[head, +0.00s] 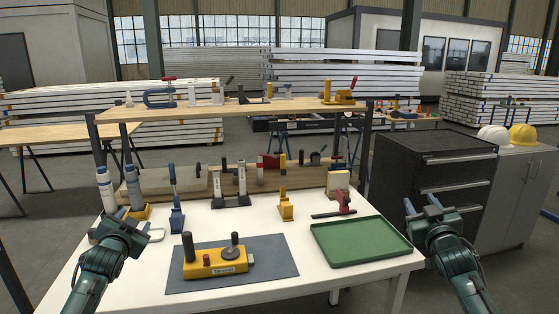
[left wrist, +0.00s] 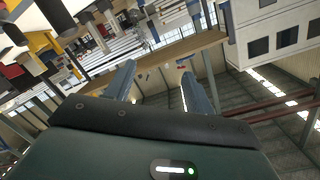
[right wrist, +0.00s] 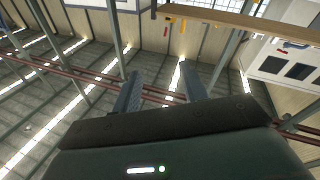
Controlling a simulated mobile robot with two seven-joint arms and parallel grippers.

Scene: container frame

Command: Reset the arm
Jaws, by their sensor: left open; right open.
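My left gripper (head: 128,222) is open and empty at the left edge of the white table, next to two upright bottles. Its two fingers also show apart in the left wrist view (left wrist: 158,85), with nothing between them. My right gripper (head: 430,208) is open and empty, raised at the table's right side, right of the green tray. In the right wrist view its fingers (right wrist: 160,92) stand apart, pointing up toward the roof. Both arms are bent upward and hold nothing.
The white table (head: 312,286) bears a grey mat (head: 185,284) with a yellow device (head: 216,262), a green tray (head: 362,241) that is empty, and several tools and clamps at the back. A wooden shelf (head: 215,111) spans behind. A dark drawer cabinet (head: 425,180) stands at right.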

